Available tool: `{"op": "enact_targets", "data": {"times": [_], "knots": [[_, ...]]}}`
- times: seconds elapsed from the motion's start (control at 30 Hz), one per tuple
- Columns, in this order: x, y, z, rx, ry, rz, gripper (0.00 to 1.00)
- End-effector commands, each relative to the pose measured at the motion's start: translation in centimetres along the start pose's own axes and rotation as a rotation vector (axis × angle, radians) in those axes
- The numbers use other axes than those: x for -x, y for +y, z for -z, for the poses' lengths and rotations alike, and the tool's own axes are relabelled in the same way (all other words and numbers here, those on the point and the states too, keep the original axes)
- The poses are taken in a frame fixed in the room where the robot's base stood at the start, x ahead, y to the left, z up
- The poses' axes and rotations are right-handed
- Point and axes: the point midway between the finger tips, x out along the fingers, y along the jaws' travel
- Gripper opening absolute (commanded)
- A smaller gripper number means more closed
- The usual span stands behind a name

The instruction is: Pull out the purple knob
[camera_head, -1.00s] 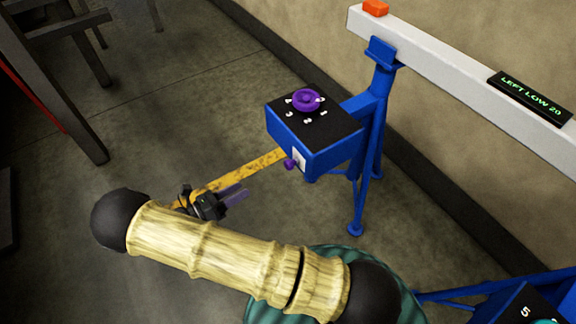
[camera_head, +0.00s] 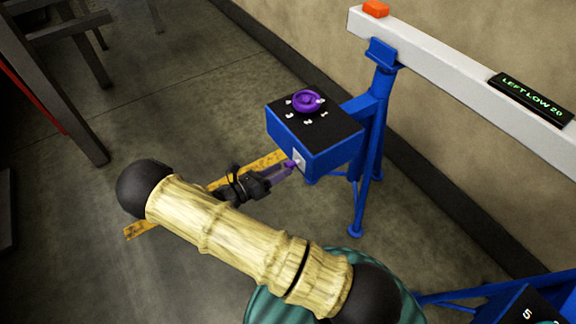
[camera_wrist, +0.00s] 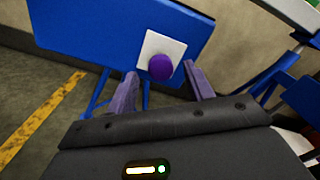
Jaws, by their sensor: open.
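The small purple knob (camera_wrist: 161,67) sticks out of a white plate (camera_wrist: 150,50) on the side of the blue box (camera_wrist: 105,25). In the head view the knob (camera_head: 290,163) is partly hidden by my fingers, low on the box's front side (camera_head: 325,155). My gripper (camera_head: 284,171) is open, with its fingertips close to the knob. In the wrist view the two purple fingers of my gripper (camera_wrist: 162,80) stand to the left and right of the knob, with gaps on both sides. I cannot tell how far the tips reach along it.
A larger purple dial (camera_head: 308,101) sits on the box's black numbered top. A blue stand (camera_head: 371,150) carries the box beside a white beam (camera_head: 450,65) with a display (camera_head: 530,97). A yellow floor stripe (camera_head: 145,227) runs below my arm.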

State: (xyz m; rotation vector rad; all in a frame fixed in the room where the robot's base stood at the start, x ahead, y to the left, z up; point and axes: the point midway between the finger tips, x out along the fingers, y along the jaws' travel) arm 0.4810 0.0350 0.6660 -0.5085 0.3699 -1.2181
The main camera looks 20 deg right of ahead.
Motion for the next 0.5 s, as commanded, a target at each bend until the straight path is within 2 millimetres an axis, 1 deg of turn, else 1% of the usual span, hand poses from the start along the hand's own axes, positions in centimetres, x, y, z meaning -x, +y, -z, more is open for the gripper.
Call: {"op": "enact_targets", "data": {"times": [0.03, 0.2, 0.3, 0.5], "knots": [[-1.0, -0.1, 0.1, 0.002, 0.000, 0.004, 0.52], [-3.1, 0.0, 0.1, 0.001, 0.000, 0.001, 0.52], [-3.7, 0.0, 0.0, 0.001, -0.001, 0.000, 0.52], [-4.0, 0.0, 0.0, 0.000, 0.001, 0.002, 0.52]]}}
